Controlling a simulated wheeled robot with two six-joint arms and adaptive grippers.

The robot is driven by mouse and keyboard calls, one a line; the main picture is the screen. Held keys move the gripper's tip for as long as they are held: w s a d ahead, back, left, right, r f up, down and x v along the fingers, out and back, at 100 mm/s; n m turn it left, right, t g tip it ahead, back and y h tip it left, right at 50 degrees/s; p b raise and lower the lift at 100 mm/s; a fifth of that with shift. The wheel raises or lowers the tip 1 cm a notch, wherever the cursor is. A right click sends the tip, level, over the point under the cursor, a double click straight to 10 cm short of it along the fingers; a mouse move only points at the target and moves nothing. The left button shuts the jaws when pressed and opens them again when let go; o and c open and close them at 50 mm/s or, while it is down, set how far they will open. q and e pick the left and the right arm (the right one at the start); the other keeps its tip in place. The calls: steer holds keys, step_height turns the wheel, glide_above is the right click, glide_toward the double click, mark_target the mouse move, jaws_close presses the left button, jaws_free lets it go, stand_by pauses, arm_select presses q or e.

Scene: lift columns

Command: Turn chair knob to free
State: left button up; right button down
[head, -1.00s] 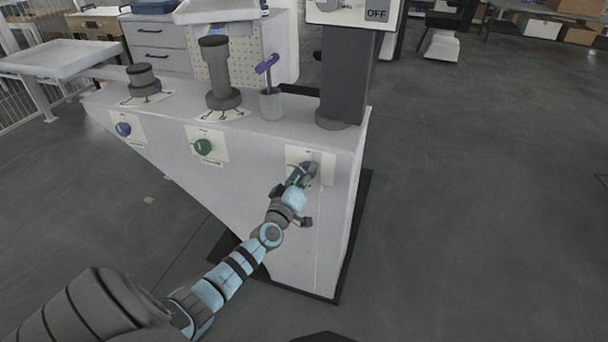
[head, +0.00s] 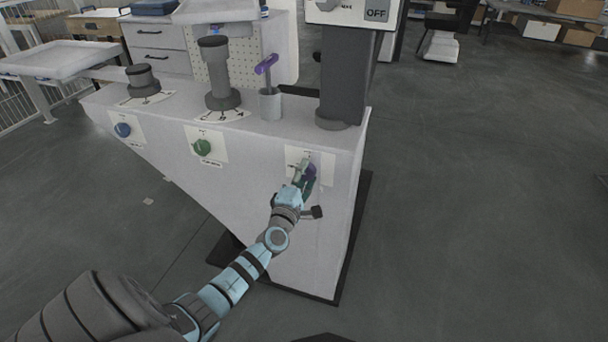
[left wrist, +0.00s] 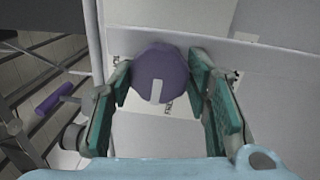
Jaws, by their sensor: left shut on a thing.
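A purple knob (head: 311,172) sits on a white label plate (head: 292,154) on the right part of the grey cabinet's front. My left gripper (head: 305,178) is around it and partly hides it. In the left wrist view the round purple knob (left wrist: 160,72) is between the two green-padded fingers of my left gripper (left wrist: 163,88), which is shut on it. A white pointer mark on the knob points down in that view, towards small lettering that I cannot read fully. My right gripper is not in view.
A blue knob (head: 123,130) and a green knob (head: 202,147) are on the same cabinet front (head: 240,190), to the left. Dark columns, one of them thick (head: 346,75), and a cup (head: 270,105) with a purple handle (head: 266,63) stand on top. Floor to the right is open.

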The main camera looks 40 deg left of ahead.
arm_select(q)
steer(key=shift+n, duration=0.4)
steer(key=o, duration=1.2)
steer(key=shift+c, duration=0.2)
steer(key=v, duration=1.2)
